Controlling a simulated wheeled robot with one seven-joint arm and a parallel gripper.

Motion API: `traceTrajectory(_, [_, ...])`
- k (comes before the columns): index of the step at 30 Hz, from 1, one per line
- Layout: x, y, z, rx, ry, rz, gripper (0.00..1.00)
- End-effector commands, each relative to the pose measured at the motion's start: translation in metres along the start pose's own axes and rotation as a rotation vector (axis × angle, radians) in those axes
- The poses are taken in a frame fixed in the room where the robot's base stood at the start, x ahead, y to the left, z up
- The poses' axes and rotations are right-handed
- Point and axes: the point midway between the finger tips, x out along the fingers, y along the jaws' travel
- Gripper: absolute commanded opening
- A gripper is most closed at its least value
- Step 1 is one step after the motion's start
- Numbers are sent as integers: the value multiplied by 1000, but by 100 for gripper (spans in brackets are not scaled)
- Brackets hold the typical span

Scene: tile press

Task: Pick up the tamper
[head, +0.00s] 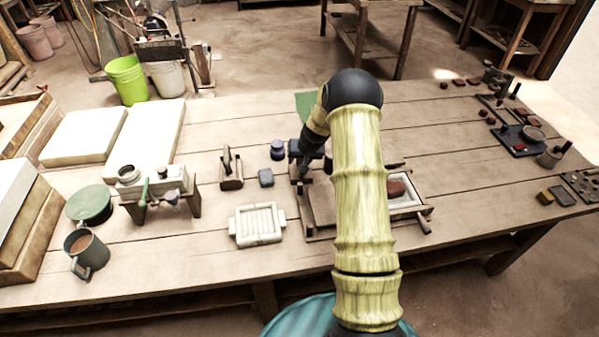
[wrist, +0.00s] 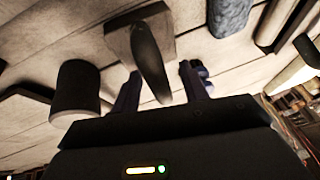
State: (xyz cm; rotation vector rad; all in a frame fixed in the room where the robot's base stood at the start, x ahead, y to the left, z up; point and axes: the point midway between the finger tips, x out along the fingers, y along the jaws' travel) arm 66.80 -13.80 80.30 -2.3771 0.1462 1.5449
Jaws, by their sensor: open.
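My gripper (head: 302,168) is open and empty. My arm hides part of the press.
A white ribbed tray (head: 257,226) lies nearer the front. A small bench (head: 157,187) stands left of the tamper.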

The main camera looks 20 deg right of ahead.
Motion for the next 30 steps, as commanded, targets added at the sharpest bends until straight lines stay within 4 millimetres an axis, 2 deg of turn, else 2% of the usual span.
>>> traceTrajectory(8, [0,0,0,1,0,0,44])
traceTrajectory(11, [0,0,0,1,0,0,28])
traceTrajectory(15, [0,0,0,0,-1,0,1])
traceTrajectory(25, [-2,2,-2,3,2,1,0])
traceTrajectory(30, [-15,-2,-8,2,4,1,0])
